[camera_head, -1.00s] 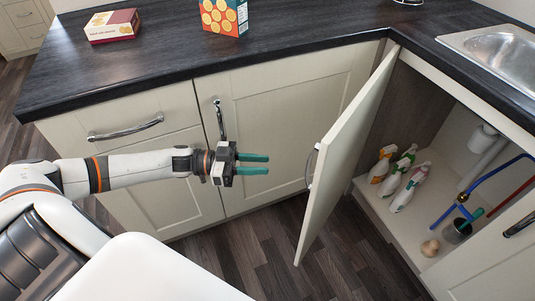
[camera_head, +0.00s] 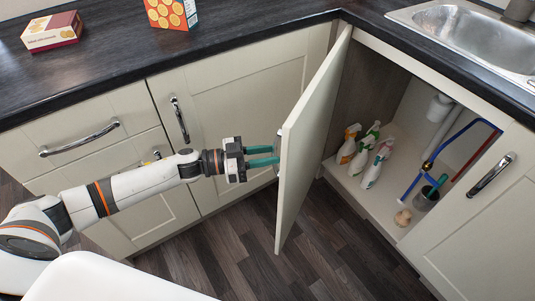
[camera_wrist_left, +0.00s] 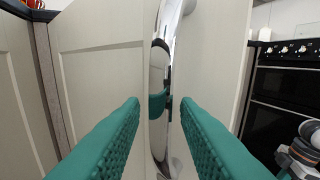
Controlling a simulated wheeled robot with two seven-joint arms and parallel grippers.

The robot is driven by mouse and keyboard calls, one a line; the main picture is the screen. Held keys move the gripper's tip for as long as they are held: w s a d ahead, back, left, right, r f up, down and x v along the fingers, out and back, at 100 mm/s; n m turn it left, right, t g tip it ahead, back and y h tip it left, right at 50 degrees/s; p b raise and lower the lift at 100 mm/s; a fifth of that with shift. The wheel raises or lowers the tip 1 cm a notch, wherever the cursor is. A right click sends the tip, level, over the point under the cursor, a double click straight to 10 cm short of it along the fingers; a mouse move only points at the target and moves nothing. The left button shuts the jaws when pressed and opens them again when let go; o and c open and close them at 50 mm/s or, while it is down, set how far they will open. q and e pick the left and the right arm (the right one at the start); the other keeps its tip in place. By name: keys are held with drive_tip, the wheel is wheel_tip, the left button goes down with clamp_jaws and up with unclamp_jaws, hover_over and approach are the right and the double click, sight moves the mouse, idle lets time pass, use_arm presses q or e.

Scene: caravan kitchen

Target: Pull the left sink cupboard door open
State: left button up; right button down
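The left sink cupboard door (camera_head: 312,130) stands wide open, jutting out toward me from its hinge side at the inner corner. In the left wrist view, its chrome handle (camera_wrist_left: 158,85) runs upright on the pale door face. My left gripper (camera_head: 263,155) is at the door's outer face, near its free edge. In the left wrist view its green fingers (camera_wrist_left: 162,105) are apart, with the handle showing between them; contact cannot be told. A grey-white part of my right arm, perhaps its gripper (camera_wrist_left: 302,148), shows at the right edge of the wrist view; its fingers are unclear.
Inside the cupboard (camera_head: 385,195) stand several spray bottles (camera_head: 362,155), blue and red pipes and a dark cup (camera_head: 426,198). The right sink door (camera_head: 480,225) is shut. The drawer unit (camera_head: 85,150) is at left. The dark floor (camera_head: 310,255) before the cupboard is clear.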

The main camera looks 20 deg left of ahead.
use_arm(q)
drive_tip(key=shift+w+d, duration=0.1)
drive_tip(key=shift+d, duration=0.05)
use_arm(e)
drive_tip(key=shift+w+r, duration=0.1)
drive_tip(key=shift+r, duration=0.1)
use_arm(q)
clamp_jaws()
use_arm(e)
drive_tip(key=shift+f, duration=0.1)
